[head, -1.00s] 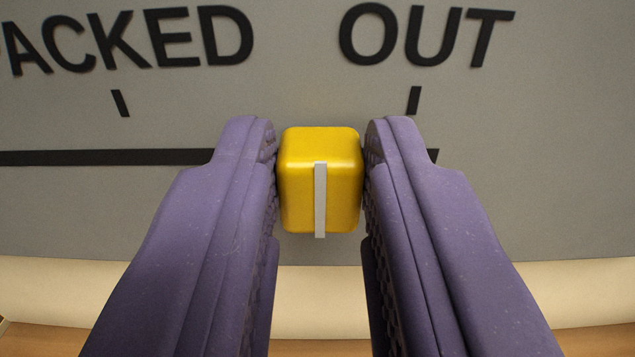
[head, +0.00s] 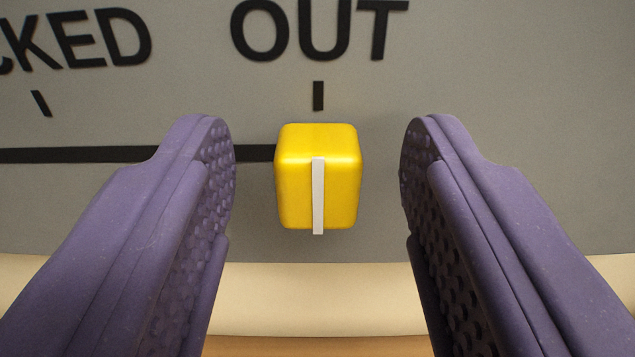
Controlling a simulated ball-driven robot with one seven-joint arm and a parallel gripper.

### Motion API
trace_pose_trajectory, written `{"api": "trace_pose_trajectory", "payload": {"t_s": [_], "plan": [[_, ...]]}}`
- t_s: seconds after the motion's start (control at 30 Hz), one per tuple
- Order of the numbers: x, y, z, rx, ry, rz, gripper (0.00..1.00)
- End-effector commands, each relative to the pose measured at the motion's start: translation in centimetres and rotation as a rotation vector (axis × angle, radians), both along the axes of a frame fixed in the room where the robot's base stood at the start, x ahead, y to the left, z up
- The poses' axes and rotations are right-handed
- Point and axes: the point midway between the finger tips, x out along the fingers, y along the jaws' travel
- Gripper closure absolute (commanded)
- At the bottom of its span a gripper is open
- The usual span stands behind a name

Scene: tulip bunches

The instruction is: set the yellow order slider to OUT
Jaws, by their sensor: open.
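The yellow slider knob (head: 296,185) sits at the right end of the black track, with its white pointer line (head: 318,195) directly below the OUT tick mark (head: 318,96). The black word OUT (head: 318,30) is above that tick on the grey panel. My gripper (head: 317,165) is open, with one purple finger on each side of the knob. There is a clear gap between the knob and each finger, so neither touches it.
The black track (head: 110,155) runs left from the knob. The partly cut-off PACKED label (head: 85,38) and its tick (head: 41,103) are at the left. The grey panel (head: 560,160) is bare to the right. A cream ledge (head: 320,297) runs below it.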

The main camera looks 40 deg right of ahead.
Motion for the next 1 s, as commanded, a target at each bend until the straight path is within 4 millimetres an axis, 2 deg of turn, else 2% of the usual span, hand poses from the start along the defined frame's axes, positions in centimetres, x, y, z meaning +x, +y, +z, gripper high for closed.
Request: {"api": "trace_pose_trajectory", "payload": {"t_s": [0.17,0.5,0.63,1.0], "plan": [[-0.9,1.0,0.1,0.001,0.002,0.001,0.49],[-4.9,5.1,0.1,0.001,0.001,0.001,0.49],[-5.5,5.5,0.0,0.001,0.001,0.001,0.49],[-5.5,5.5,0.0,0.001,0.001,0.0,0.49]]}}
